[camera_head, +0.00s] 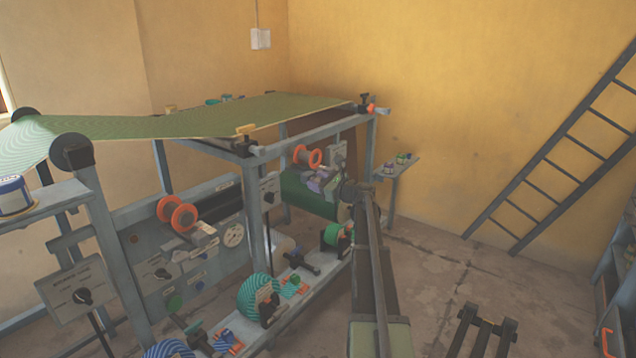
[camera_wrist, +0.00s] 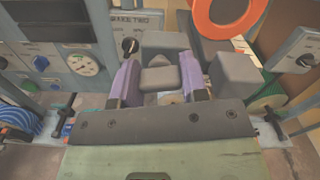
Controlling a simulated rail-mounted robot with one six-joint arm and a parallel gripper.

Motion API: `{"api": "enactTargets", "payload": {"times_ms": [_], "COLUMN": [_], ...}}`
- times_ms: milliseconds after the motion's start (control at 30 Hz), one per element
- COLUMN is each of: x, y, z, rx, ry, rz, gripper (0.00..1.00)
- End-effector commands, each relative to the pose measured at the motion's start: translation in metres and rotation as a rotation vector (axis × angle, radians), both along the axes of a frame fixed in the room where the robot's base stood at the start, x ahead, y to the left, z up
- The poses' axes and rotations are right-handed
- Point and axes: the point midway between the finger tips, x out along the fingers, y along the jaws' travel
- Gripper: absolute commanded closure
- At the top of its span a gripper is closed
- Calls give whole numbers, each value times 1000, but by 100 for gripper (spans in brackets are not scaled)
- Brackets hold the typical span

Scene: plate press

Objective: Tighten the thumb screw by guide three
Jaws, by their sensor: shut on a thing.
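The screw sits in front of a grey guide block (camera_wrist: 166,42). No guide number is readable, so I cannot tell from a label which guide this is. In the head view the screw is too small and covered to make out.
An orange-rimmed spool (camera_wrist: 226,32) is close above right of my gripper; it also shows in the head view (camera_head: 308,156). A larger grey block (camera_wrist: 236,78) stands right beside the right finger. A panel with a dark knob (camera_wrist: 130,45) is at left.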

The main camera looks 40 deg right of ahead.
Motion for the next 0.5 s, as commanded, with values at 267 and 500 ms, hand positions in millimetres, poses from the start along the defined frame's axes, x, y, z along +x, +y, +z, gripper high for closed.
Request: {"api": "enactTargets", "payload": {"times_ms": [267, 500], "x": [-1, -1], "y": [0, 0], "z": [-1, -1], "rx": [168, 241], "ry": [45, 64], "rz": [0, 1], "gripper": [83, 83]}}
